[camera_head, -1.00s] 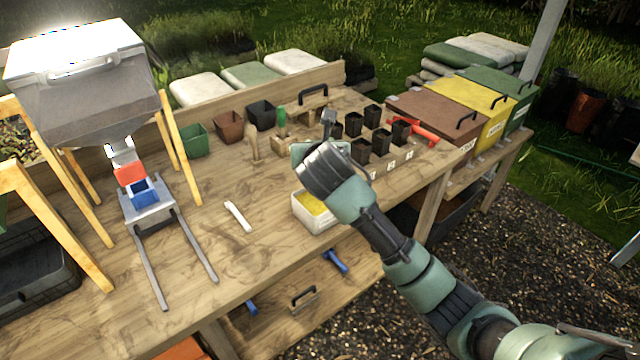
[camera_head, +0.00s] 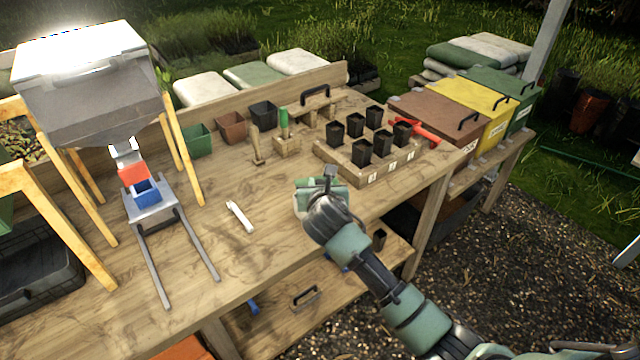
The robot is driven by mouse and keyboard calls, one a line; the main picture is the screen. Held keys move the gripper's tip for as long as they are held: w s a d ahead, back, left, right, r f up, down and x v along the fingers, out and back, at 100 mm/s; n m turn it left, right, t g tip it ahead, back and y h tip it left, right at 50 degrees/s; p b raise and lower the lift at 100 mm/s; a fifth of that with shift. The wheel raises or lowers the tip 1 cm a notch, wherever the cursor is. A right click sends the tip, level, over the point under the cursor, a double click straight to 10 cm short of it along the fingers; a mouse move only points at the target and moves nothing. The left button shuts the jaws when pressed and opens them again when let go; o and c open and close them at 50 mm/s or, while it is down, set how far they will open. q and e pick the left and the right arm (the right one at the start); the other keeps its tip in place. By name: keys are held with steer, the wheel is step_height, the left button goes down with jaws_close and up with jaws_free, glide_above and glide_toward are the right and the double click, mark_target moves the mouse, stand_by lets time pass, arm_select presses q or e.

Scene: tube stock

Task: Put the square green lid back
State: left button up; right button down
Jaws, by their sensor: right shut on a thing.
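The square green lid (camera_head: 303,184) is in the grip of my right gripper (camera_head: 328,176), at the front edge of the bench. Only part of the lid shows, since my wrist covers its near side. The white tub (camera_head: 300,204) is directly under the lid and mostly hidden by the lid and my wrist. I cannot tell whether the lid touches the tub rim or is just above it. My left gripper is not in view.
A wooden tray (camera_head: 348,168) with several black pots stands behind my right gripper. A white strip (camera_head: 240,217) lies to the left on the bench (camera_head: 215,255). A hopper (camera_head: 90,90) stands at the left. Bench space between strip and tub is clear.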

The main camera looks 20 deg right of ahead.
steer(key=shift+f, duration=0.6)
steer(key=c, duration=1.2)
jaws_free()
steer(key=shift+r, duration=0.3)
steer(key=v, duration=1.2)
steer(key=shift+r+b, duration=0.3)
steer(key=shift+b, duration=0.1)
